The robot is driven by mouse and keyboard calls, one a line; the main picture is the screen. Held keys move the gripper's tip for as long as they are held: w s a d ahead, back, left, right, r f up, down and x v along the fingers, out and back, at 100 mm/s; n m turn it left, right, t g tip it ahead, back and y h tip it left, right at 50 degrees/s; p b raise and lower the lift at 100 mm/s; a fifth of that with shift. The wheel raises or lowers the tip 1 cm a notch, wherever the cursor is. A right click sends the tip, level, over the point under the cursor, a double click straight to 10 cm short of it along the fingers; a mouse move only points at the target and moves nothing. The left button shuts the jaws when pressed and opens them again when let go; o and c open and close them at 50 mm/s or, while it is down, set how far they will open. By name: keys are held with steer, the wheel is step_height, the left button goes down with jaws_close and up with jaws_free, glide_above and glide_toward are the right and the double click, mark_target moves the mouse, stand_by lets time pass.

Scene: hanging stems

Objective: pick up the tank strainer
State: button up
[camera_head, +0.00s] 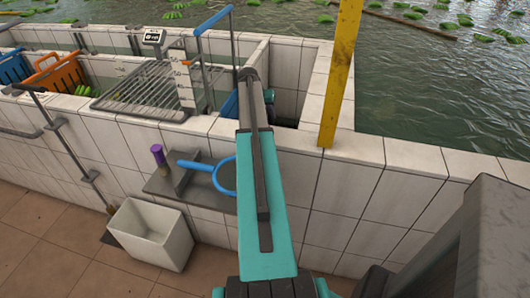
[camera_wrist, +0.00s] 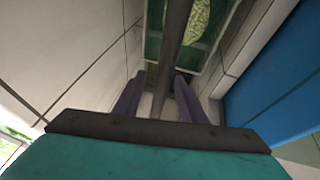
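My gripper is hidden behind my teal arm inside a tiled tank compartment in the head view. In the wrist view its two dark purple fingers (camera_wrist: 160,78) are apart, and a grey rod (camera_wrist: 172,40) runs down into the gap between them. The gap looks wider than the rod; contact is not clear. A blue-topped thin pole (camera_head: 231,45) rises from the tank beside my arm; whether it is that rod, I cannot tell. A blue hoop with a handle (camera_head: 197,165) lies on the shelf outside the wall. Which of these is the tank strainer is not clear.
The tiled wall (camera_head: 350,150) closes the compartment. A yellow post (camera_head: 341,75) stands on the right. A wire rack (camera_head: 145,92) and an orange crate (camera_head: 60,75) are at left. A white bin (camera_head: 151,235) stands on the floor. A blue panel (camera_wrist: 275,75) is right of my fingers.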

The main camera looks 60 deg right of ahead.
steer(key=shift+c, duration=0.3)
jaws_close()
steer(key=shift+r, duration=0.15)
step_height(320, 180, up, 28)
steer(key=b, duration=0.3)
steer(key=shift+r, duration=0.15)
stand_by(0.4)
stand_by(0.5)
steer(key=shift+w, duration=0.15)
